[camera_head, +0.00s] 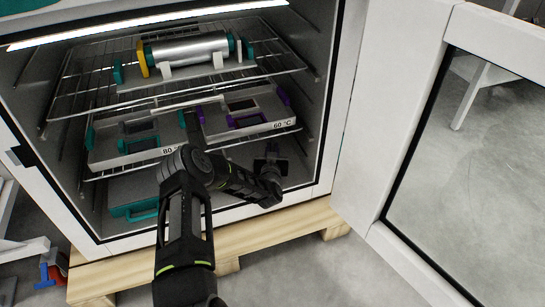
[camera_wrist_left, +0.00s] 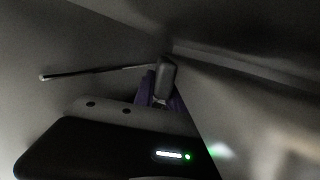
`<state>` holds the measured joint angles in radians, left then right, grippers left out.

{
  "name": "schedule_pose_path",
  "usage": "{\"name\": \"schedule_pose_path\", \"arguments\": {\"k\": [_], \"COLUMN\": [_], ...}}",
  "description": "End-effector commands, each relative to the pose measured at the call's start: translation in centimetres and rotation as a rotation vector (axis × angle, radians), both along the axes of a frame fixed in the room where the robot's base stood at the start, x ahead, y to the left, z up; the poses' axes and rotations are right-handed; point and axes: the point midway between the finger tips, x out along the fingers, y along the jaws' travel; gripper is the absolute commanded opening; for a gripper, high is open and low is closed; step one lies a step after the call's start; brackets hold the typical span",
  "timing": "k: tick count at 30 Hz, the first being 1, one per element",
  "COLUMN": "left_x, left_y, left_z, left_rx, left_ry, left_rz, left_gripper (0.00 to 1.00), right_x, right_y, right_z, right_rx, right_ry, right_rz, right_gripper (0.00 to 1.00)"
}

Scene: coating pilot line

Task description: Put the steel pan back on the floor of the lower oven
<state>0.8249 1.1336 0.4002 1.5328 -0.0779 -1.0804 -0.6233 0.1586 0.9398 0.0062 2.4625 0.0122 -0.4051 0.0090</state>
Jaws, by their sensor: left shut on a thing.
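The lower oven (camera_head: 335,150) stands open, its dark inside partly hidden by my left arm. My left gripper (camera_head: 271,160) is low at the right side of the opening, below the rack trays. It is shut on what looks like the steel pan, mostly hidden there. In the left wrist view, a purple part (camera_wrist_left: 148,88) shows at the gripper's finger, with a dull grey surface (camera_wrist_left: 215,100) close on the right. Low at the left of the oven, a teal-edged piece (camera_head: 135,209) shows; I cannot tell whether it belongs to the pan. My right gripper is not in view.
A tray marked 80 (camera_head: 112,157) and one marked 60 °C (camera_head: 262,130) lie on the lower wire rack, above my gripper. A steel roller (camera_head: 188,48) in a cradle rests on the upper rack. The open glass door (camera_head: 385,110) bounds the right. A wooden pallet (camera_head: 255,238) lies below.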

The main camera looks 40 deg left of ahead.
Motion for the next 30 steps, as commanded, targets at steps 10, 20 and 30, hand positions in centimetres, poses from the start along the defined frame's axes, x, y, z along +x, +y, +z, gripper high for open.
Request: {"name": "schedule_pose_path", "arguments": {"k": [10, 20, 30], "left_x": [0.0, 0.0, 0.0], "left_y": [0.0, 0.0, 0.0], "left_z": [-3.5, -3.6, -3.6], "left_rx": [0.003, 0.0, 0.0], "left_ry": [-0.002, 0.0, 0.0], "left_rz": [0.001, 0.0, 0.0], "left_gripper": [0.0, 0.18, 0.38], "right_x": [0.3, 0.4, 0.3], "right_y": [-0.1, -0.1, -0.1], "right_z": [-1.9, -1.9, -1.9], "right_rx": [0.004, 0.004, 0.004], "right_ry": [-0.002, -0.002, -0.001], "right_rz": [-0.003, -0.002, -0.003], "right_gripper": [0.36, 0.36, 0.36]}}
